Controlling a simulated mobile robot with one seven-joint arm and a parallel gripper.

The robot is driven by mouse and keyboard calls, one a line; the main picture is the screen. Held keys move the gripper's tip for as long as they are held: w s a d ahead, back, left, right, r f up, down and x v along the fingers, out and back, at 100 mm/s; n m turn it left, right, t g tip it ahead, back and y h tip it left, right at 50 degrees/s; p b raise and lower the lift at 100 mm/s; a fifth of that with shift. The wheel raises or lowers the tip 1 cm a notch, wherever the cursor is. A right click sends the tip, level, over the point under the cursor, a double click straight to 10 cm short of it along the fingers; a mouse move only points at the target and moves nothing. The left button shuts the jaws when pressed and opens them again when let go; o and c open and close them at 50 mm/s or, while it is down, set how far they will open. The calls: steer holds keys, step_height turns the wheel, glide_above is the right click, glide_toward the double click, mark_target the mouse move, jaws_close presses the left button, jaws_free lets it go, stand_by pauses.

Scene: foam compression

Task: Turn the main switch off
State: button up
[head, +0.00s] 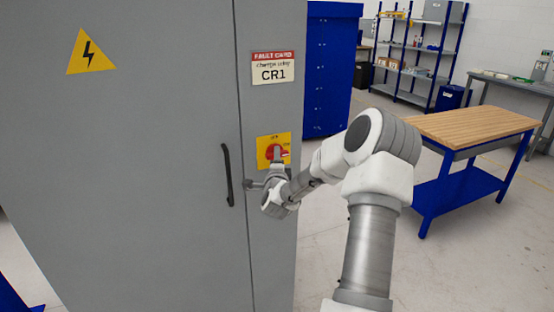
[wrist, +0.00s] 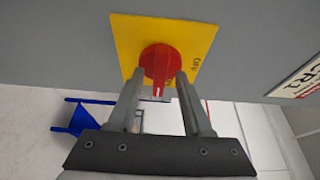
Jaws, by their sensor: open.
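The main switch is a red rotary knob (wrist: 158,62) on a yellow plate (wrist: 125,38), mounted on the grey cabinet front. In the head view the yellow plate (head: 264,143) shows right of the black door handle, with the red knob (head: 269,152) partly covered by my gripper. My gripper (wrist: 159,72) is open, one finger on each side of the knob's lower part. I cannot tell whether the fingers touch it. The knob's bar with its white mark points toward my gripper's palm. Lettering, seemingly OFF, is at the plate's right in the wrist view.
The grey cabinet (head: 150,180) has a black handle (head: 227,175), a yellow warning triangle (head: 89,52) and a fault card (head: 272,67) reading CR1. A blue cabinet (head: 330,75) stands behind. A wood-topped workbench (head: 470,125) is at the right, with open floor before it.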

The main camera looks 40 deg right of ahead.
jaws_close()
steer(key=shift+f+b, duration=0.2)
steer(key=shift+b, duration=0.5)
steer(key=shift+s+d+f+n+t+y+b, duration=0.15)
steer(key=shift+n+t+y+b, duration=0.9)
steer(key=shift+n+b, duration=3.4)
steer(key=shift+w+d+f+n+t+y+b, duration=0.15)
steer(key=shift+n+t+y+b, duration=0.9)
steer(key=shift+n+b, duration=3.35)
steer(key=shift+s+d+f+n+t+y+b, duration=0.35)
steer(key=shift+n+t+b, duration=1.65)
steer(key=shift+b, duration=4.5)
steer(key=shift+w+a+r+n+g+y, duration=0.15)
steer(key=shift+r+n+g+y, duration=0.2)
steer(key=shift+n, duration=0.2)
jaws_free()
